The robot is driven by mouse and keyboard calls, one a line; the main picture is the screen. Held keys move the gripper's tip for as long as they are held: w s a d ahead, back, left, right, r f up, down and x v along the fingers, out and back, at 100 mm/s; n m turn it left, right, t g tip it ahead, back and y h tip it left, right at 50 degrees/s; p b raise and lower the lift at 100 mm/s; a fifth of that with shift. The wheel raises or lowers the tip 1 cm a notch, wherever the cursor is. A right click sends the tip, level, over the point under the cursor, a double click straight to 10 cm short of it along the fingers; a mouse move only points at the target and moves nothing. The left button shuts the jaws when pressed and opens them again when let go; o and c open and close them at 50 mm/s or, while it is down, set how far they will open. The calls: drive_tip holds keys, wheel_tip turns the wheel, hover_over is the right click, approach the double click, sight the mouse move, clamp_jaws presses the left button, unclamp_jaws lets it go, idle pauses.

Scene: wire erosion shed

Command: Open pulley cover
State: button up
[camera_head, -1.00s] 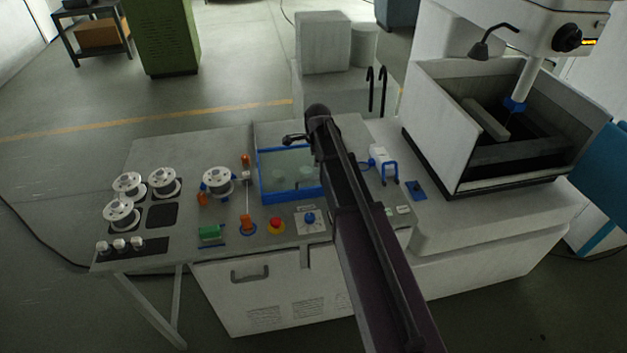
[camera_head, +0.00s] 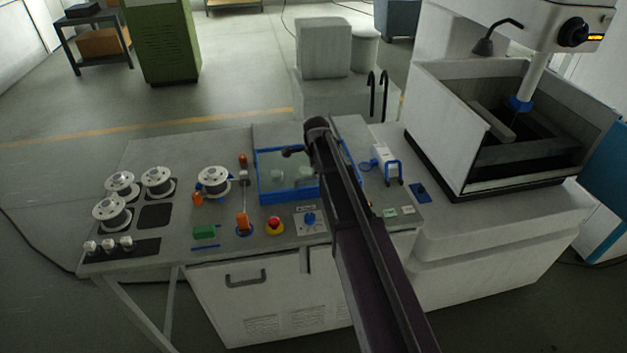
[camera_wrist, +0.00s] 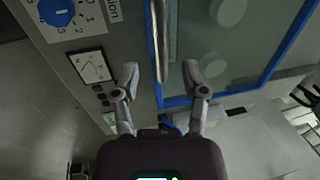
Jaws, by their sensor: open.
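The pulley cover (camera_head: 268,196) is a clear panel in a blue frame on the machine table, partly hidden behind my arm in the head view. Round pale pulleys show through it. In the wrist view the cover (camera_wrist: 265,75) fills the upper right, with a metal bar handle (camera_wrist: 155,40) along its left side. My gripper (camera_wrist: 160,76) is open and empty. Its fingers lie on either side of the handle's lower end; whether they touch it I cannot tell. In the head view my gripper (camera_head: 290,152) is small and dark above the cover's far part.
Wire spools (camera_head: 112,213) stand on the table's left. A red stop button (camera_head: 274,226) and a blue knob (camera_head: 309,218) sit in front of the cover. A deep open tank (camera_head: 450,140) stands to the right. The floor beyond the table has free room.

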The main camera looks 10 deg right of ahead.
drive_tip(key=shift+w+f+b, duration=0.2)
drive_tip(key=shift+f+b, duration=0.5)
drive_tip(key=shift+f, duration=0.15)
drive_tip(key=shift+w+f+b, duration=0.15)
drive_tip(key=shift+f+b, duration=0.5)
drive_tip(key=shift+f, duration=0.2)
clamp_jaws()
